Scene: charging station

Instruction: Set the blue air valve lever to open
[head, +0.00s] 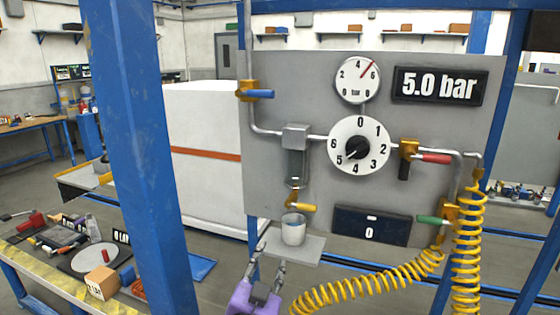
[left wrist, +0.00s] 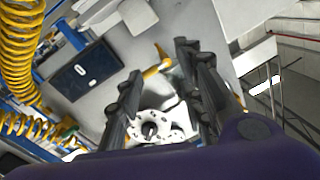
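The blue lever (head: 259,94) sits on a brass valve (head: 246,90) at the upper left of the grey panel in the head view. The lever points right, about level, across the upright pipe. My left gripper (head: 270,258) is low in the head view, below and a little right of the lever, well apart from it. Its fingers point up near the small shelf. In the left wrist view my left gripper (left wrist: 160,60) has its two dark fingers spread, with nothing held between them. I cannot make out the blue lever in that view. My right gripper is not in view.
A cup (head: 293,229) stands on the small shelf (head: 306,250), under a yellow lever (head: 301,206). Red (head: 433,158) and green (head: 430,219) levers and a coiled yellow hose (head: 468,250) are at right. A blue post (head: 140,150) stands left of the panel.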

